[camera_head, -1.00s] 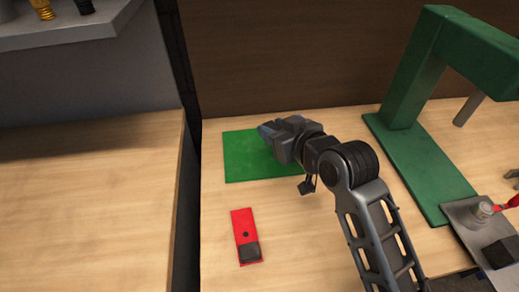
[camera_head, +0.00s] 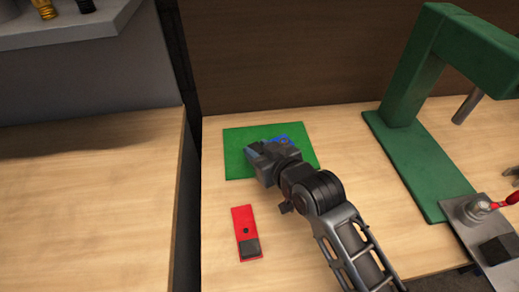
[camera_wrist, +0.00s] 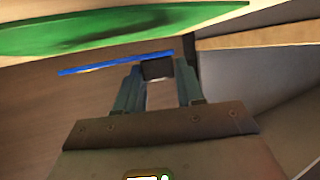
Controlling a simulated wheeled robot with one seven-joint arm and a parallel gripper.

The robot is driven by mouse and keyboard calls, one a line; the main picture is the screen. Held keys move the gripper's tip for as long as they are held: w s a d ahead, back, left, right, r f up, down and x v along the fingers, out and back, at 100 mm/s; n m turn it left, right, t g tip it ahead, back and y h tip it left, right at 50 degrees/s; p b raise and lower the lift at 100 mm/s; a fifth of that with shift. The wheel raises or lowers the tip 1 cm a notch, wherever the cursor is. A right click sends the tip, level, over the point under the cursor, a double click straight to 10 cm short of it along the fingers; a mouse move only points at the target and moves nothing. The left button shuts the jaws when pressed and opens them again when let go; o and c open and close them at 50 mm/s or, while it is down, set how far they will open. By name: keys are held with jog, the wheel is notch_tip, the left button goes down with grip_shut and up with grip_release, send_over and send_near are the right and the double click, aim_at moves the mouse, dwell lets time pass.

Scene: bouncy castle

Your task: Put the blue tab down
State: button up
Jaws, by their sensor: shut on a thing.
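The blue tab (camera_head: 280,140) shows partly in the head view, over the green mat (camera_head: 236,160) and partly hidden by my gripper (camera_head: 258,151). In the wrist view the blue tab (camera_wrist: 115,64) is a thin strip seen nearly edge-on, with a dark block (camera_wrist: 157,69) at its right end. My gripper (camera_wrist: 157,80) is shut on that dark block. The green mat (camera_wrist: 90,30) lies beyond the tab in the wrist view. I cannot tell whether the tab touches the mat.
A red tab (camera_head: 243,220) with a dark block lies on the wooden table (camera_head: 222,270), in front of the mat. A large green press frame (camera_head: 405,150) stands at the right, with a metal plate (camera_head: 480,238) beside it. A dark gap separates the left counter (camera_head: 90,200).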

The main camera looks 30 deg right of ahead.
jog(key=shift+f, duration=0.55)
jog(key=o, duration=1.1)
jog(key=shift+f, duration=0.15)
jog(key=shift+r, duration=0.3)
jog(key=v, duration=0.8)
jog(key=r+v, duration=0.1)
jog(key=v, duration=0.3)
jog(key=shift+b, duration=0.3)
